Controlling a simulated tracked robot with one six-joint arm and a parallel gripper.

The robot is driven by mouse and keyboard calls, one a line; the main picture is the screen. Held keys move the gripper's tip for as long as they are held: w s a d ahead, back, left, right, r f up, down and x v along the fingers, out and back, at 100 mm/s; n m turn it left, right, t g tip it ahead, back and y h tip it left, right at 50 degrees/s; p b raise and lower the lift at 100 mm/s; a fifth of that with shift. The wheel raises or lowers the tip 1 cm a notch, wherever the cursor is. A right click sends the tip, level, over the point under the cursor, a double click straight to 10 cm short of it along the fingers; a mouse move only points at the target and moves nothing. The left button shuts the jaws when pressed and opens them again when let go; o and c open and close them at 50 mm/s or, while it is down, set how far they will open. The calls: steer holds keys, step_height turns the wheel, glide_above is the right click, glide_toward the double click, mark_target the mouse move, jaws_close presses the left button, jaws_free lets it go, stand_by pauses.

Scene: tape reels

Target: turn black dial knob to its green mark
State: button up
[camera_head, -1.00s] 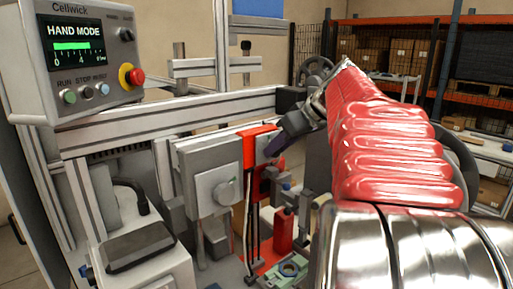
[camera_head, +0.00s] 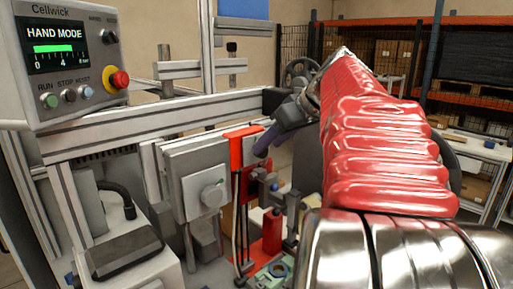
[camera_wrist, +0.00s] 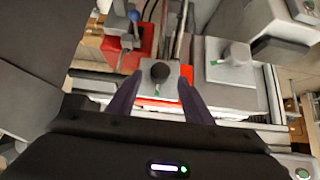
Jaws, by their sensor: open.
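The black dial knob (camera_wrist: 160,72) sits on a small light grey plate in the wrist view, with a green mark (camera_wrist: 157,92) on the plate beside it. My gripper (camera_wrist: 160,78) is open, its two dark fingers pointing at the plate, one on each side of the knob. I see gaps between the fingers and the knob, and I cannot tell the depth between them. In the head view my gripper (camera_head: 261,150) is at the upper part of the red panel (camera_head: 236,152). The black knob cannot be made out there.
A grey knob (camera_wrist: 237,53) with its own green mark is right of the black one; it also shows on the grey box (camera_head: 184,168) in the head view. A red block with a blue-topped lever (camera_wrist: 134,16) is left. A control box (camera_head: 68,62) stands upper left.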

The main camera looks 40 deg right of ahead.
steer(key=v, duration=1)
steer(key=shift+s, duration=0.2)
steer(key=shift+a, duration=0.1)
